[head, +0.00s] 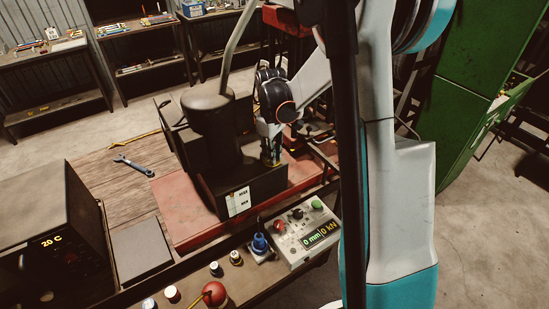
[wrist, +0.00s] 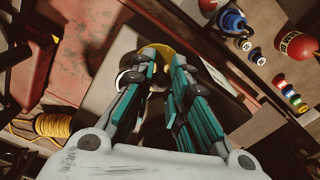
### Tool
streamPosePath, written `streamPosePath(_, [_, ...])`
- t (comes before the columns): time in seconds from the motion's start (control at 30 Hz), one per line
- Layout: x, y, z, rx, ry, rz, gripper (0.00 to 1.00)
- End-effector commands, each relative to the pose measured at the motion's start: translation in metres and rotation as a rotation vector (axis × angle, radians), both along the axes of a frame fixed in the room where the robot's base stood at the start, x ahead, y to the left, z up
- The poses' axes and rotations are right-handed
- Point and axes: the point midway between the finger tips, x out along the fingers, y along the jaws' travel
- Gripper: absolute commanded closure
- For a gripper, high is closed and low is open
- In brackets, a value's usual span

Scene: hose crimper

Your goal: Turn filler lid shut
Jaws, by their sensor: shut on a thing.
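My gripper (head: 271,152) points down over the dark pump unit (head: 215,150) on the red base, at its right side. In the wrist view my gripper's two fingers (wrist: 164,68) are closed around a small yellow-rimmed round piece, which looks like the filler lid (wrist: 166,48). Only part of its rim shows past the fingertips. The rest is hidden by the fingers, so I cannot tell how far it is turned. In the head view the lid is too small and covered to make out clearly.
A control box (head: 305,236) reading 0 mm and 0 kN stands in front, beside a blue knob (head: 260,243) and a red ball-topped lever (head: 214,293). A blue wrench (head: 134,165) lies on the wooden bench. A coil of yellow cord (wrist: 66,126) shows in the wrist view.

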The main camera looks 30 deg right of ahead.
Motion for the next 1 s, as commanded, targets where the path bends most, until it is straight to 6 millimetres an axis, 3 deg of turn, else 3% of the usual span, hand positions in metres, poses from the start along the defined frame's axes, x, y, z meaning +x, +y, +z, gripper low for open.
streamPosePath(1.0, [0.037,0.001,-0.001,0.0,-0.001,-0.94,1.0])
